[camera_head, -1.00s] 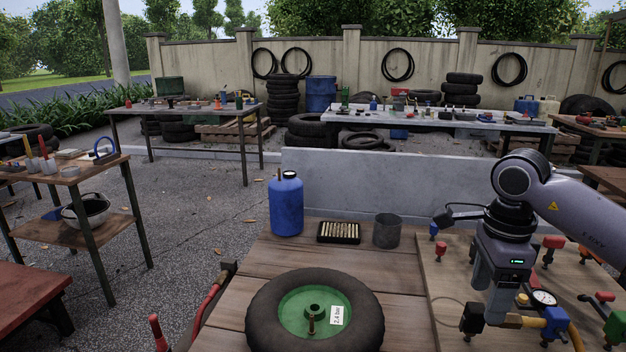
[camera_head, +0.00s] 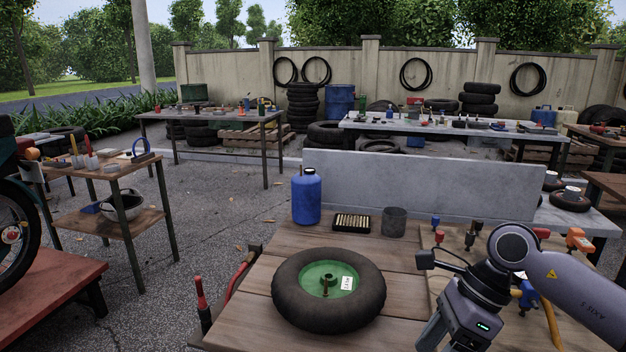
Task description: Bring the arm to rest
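My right arm comes in from the right edge. Its gripper (camera_head: 438,334) is low at the bottom edge, tilted, over the workbench (camera_head: 270,325) to the right of the wheel. Its fingertips are cut off by the frame, so I cannot tell whether it is open or holds anything. My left arm and gripper are not in view. The wheel (camera_head: 358,308), a black tyre with a green hub and a white tag, lies flat on the bench.
A red-handled tool (camera_head: 200,292) is at the left edge. Bench around the wheel's front is clear.

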